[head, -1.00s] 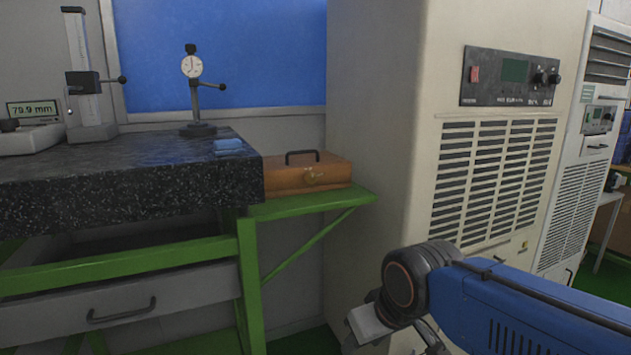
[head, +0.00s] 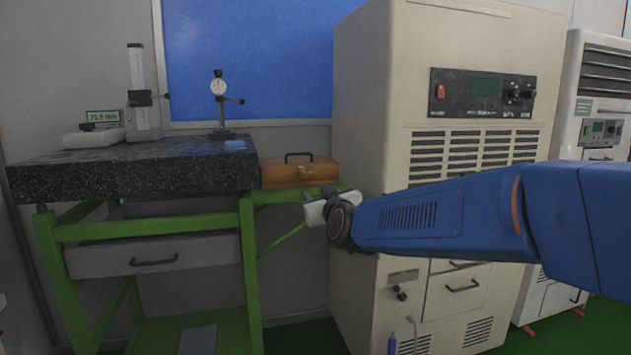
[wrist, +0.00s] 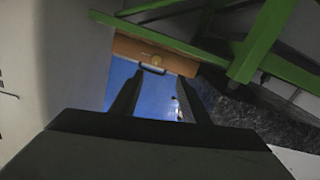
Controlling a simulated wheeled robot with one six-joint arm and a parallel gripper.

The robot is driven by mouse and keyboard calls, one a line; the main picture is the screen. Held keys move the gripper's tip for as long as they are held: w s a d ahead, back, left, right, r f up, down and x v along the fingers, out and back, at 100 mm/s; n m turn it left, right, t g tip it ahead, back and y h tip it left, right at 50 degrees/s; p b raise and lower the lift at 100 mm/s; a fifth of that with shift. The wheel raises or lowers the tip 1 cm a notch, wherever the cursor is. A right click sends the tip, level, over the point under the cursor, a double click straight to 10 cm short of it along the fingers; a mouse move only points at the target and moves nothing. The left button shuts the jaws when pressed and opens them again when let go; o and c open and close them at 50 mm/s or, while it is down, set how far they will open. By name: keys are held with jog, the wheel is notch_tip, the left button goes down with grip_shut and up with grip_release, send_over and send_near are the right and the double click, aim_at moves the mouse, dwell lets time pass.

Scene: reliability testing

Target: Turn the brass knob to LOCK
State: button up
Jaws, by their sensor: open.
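An orange-brown box (head: 285,174) with a black handle stands on the green side shelf beside the granite table. A small round brass knob (head: 302,172) sits on its front face; any LOCK marking is too small to read. My gripper (head: 318,208) is in front of and just below right of the box in the head view, its fingers mostly hidden by my wrist. In the wrist view, the box lies upside down with the brass knob (wrist: 157,62) on it. My two fingers (wrist: 156,88) are spread apart with nothing between them, clear of the knob.
The green shelf frame (wrist: 265,38) runs close by the box. The tall beige cabinet (head: 370,110) stands right behind my arm. The granite table (head: 130,170) carries a dial gauge (head: 219,90) and a height gauge (head: 140,95).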

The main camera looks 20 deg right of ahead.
aim_at(303, 174)
jog(key=w, duration=1.7)
jog(key=shift+w+d+r, duration=0.2)
jog(key=shift+w+r, duration=0.05)
jog(key=shift+r, duration=0.05)
grip_shut()
